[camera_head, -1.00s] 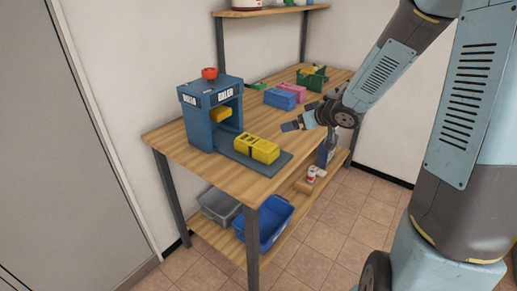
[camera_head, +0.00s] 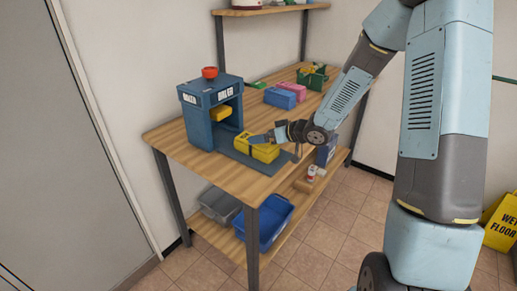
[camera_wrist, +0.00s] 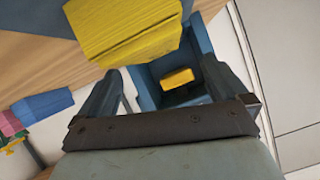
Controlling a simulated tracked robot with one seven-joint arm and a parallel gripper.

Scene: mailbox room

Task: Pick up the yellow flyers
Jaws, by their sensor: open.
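The yellow flyers (camera_head: 262,153) are a block-like bundle on the grey base plate in front of the blue baler (camera_head: 205,110). In the wrist view the yellow flyers (camera_wrist: 125,28) are large at the top, beyond my fingertips and mostly left of centre. My gripper (camera_head: 273,144) is open, close to the flyers at their right side and covering part of them in the head view. Nothing is between the fingers (camera_wrist: 162,75) in the wrist view. I cannot tell whether a finger touches the bundle.
A smaller yellow block (camera_head: 221,114) is inside the baler's opening. Blue (camera_head: 280,98) and pink (camera_head: 292,90) bundles and a green crate (camera_head: 313,80) stand farther back on the wooden table (camera_head: 180,148). A blue bin (camera_head: 265,220) and a grey bin (camera_head: 218,205) are on the lower shelf.

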